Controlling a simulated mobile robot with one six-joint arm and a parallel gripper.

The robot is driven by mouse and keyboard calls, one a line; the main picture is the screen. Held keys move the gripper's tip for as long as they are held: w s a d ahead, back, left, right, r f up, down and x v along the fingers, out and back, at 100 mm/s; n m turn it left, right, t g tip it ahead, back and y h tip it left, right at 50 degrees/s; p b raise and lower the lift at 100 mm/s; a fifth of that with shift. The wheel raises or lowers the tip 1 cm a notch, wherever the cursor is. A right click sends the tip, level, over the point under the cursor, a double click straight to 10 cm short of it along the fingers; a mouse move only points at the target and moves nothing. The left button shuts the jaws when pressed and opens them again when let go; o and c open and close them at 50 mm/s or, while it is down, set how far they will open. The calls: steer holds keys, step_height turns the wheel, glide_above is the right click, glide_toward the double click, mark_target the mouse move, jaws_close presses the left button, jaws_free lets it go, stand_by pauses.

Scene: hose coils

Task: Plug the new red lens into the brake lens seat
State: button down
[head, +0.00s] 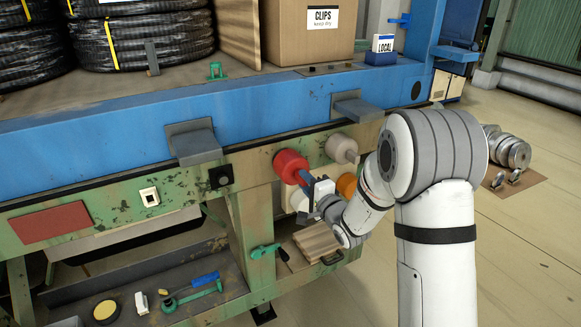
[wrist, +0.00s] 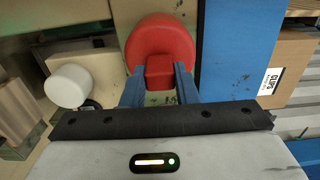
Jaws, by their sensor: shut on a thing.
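The red lens (head: 291,166) is a round red disc, held against or just in front of the green panel (head: 110,215) at the truck's rear. My gripper (head: 306,178) is shut on the lens's square red grip block, which shows between the blue fingers in the wrist view (wrist: 159,72). The lens face (wrist: 160,38) is beyond the fingertips. I cannot tell which seat is behind the lens, or whether the lens touches it; the lens hides that area. A black square socket (head: 221,176) is open on the panel to the left of the lens.
A cream lens (head: 341,148), an orange lens (head: 346,185) and a white lens (head: 298,198) are close around my gripper. Blue bed edge (head: 100,140) with grey brackets overhangs above. A tool tray (head: 130,305) is low on the left.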

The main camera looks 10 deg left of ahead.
steer(key=b+v, duration=0.1)
steer(key=v, duration=0.5)
steer(key=shift+b, duration=0.3)
steer(key=shift+d, duration=0.2)
steer(key=w+d+f+m+b, duration=0.3)
steer(key=w+d+f+m, duration=0.2)
steer(key=w+f, duration=0.4)
steer(key=w+d+f+m+b, duration=0.3)
steer(key=w+d+f+m, duration=0.3)
steer(key=w+f, duration=0.4)
step_height(320, 180, down, 4)
steer(key=shift+r+m+b, duration=0.1)
steer(key=shift+m+b, duration=0.2)
steer(key=shift+m, duration=0.2)
stand_by(3.2)
stand_by(0.3)
